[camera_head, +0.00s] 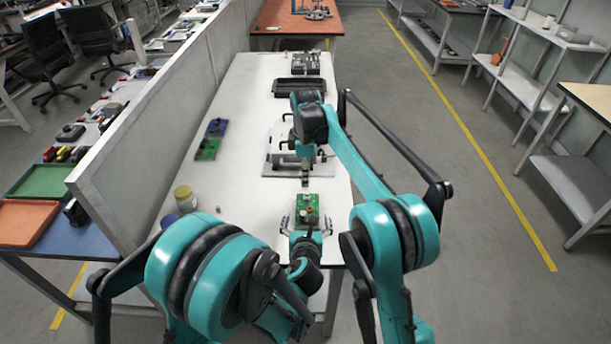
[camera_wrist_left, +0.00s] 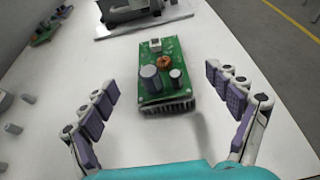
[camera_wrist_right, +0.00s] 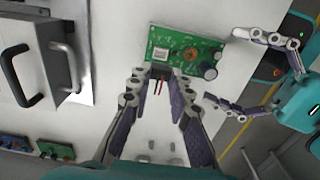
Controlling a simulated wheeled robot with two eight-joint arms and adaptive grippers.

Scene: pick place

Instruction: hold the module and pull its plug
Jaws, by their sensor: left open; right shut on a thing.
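The module is a green circuit board (camera_head: 307,208) with capacitors, a copper coil and a finned heatsink, on the white table. In the left wrist view the board (camera_wrist_left: 163,72) has a white socket (camera_wrist_left: 156,44) at its far end, with no plug visible in it. My left gripper (camera_head: 308,224) is open, its fingers (camera_wrist_left: 174,100) on either side of the module and apart from it. The right gripper appears above the table, beyond the board's socket end.
A grey plate carrying a white block with black handles (camera_wrist_right: 22,75) stands just beyond the module. Blue and green boards (camera_head: 208,148) lie to the left, and a yellow-lidded jar (camera_head: 185,198) stands at the left edge. A black tray (camera_head: 299,87) is farther back.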

